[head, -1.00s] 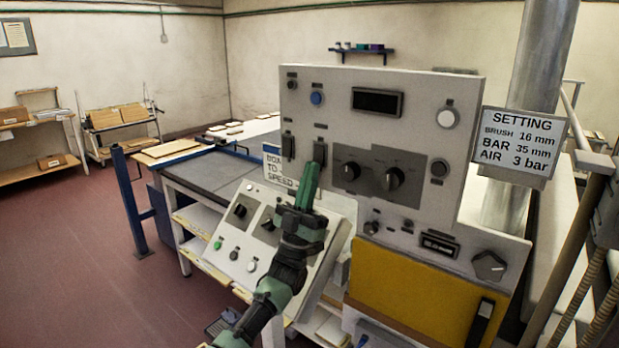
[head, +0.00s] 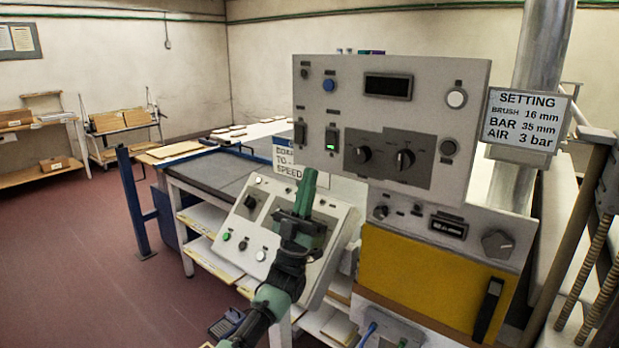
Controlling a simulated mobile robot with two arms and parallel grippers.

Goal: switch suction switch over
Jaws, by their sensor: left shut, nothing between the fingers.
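Two dark rocker switches sit side by side on the upright grey control panel: a left rocker (head: 300,132) and a right rocker (head: 332,138). Their labels are too small to read, so I cannot tell which is the suction switch. The right rocker shows a small bright greenish light at its lower end; the left rocker shows no light. My left gripper (head: 308,178) is shut and empty, its green fingers pointing up. In the picture its tip is below the two rockers, apart from both. My right gripper is not in view.
A sloping lower console (head: 273,225) with knobs and buttons lies behind my left gripper. A yellow panel (head: 425,275) is below. A setting sign (head: 522,119) hangs at the right. Open floor (head: 75,260) lies to the left.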

